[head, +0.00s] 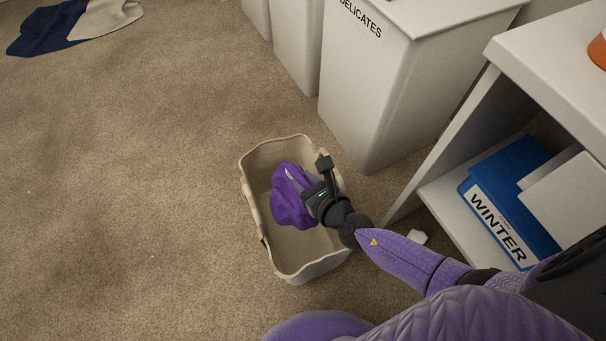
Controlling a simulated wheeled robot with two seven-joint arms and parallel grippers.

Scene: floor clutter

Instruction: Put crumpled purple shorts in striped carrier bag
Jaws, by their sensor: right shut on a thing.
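The crumpled purple shorts (288,207) hang bunched in my right gripper (302,182), which is shut on them. The gripper and shorts are over the open mouth of a cream, open-topped container (247,190) with a tan rim, apparently the carrier bag; I cannot make out stripes on it. It stands upright on the carpet. I cannot tell whether the shorts touch its inside. My right arm comes in from the lower right and covers part of its right rim. My left gripper is not in view.
A white bin marked DELICATES (365,100) stands behind, with other white bins to its left. A white shelf (550,70) at right holds a blue WINTER box (515,185). Dark blue and beige cloth (55,28) lies far left. The carpet at left is clear.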

